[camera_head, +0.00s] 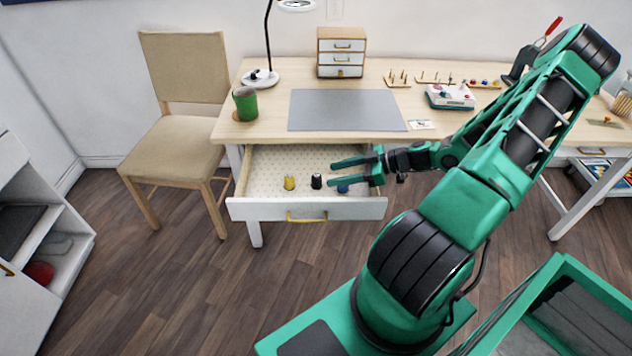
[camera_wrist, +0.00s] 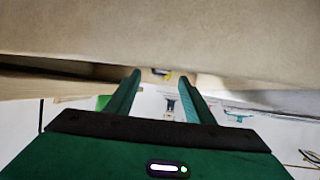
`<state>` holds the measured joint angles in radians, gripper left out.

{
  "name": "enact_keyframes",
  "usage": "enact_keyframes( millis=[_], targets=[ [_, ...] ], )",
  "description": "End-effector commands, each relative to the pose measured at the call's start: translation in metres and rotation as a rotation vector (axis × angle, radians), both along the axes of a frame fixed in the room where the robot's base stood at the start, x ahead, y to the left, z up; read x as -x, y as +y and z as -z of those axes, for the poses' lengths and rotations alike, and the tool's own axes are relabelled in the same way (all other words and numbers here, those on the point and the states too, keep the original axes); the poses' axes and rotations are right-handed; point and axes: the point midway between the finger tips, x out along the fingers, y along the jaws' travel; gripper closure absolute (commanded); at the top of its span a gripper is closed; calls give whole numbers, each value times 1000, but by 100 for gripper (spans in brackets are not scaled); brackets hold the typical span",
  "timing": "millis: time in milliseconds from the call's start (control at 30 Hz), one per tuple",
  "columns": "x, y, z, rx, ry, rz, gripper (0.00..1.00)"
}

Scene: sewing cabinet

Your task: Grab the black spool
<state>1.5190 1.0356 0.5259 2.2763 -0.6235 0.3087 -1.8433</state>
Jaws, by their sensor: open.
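In the head view, the black spool (camera_head: 316,181) stands upright in the open drawer (camera_head: 256,208), between a yellow spool (camera_head: 289,183) on its left and a blue spool (camera_head: 343,187) on its right. My gripper (camera_head: 335,174) is open, its fingers pointing left over the drawer's right part. The fingertips are just right of the black spool in the picture, and I see no contact. The lower finger partly covers the blue spool. In the wrist view, both fingers of my gripper (camera_wrist: 160,75) are apart with nothing held; small dark shapes beyond them are too unclear to name.
The desk top (camera_head: 262,125) overhangs the back of the drawer. A green cup (camera_head: 245,103) and a grey mat (camera_head: 345,110) are on it. A chair (camera_head: 178,140) stands left of the drawer. The floor in front is clear. A pale surface fills the wrist view's top.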

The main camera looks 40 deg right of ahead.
Motion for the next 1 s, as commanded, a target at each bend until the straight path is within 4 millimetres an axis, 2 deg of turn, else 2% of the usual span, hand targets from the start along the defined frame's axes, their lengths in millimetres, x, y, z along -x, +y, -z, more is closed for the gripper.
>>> enact_keyframes(
  millis=[167,500,800,933,1000],
  targets=[
    [-6,7,5,-1,1,-1,52],
    [-34,33,22,-1,1,-1,52],
    [-37,35,24,1,1,0,52],
    [-36,35,24,1,1,0,83],
    [-36,35,24,1,2,0,95]
  ],
)
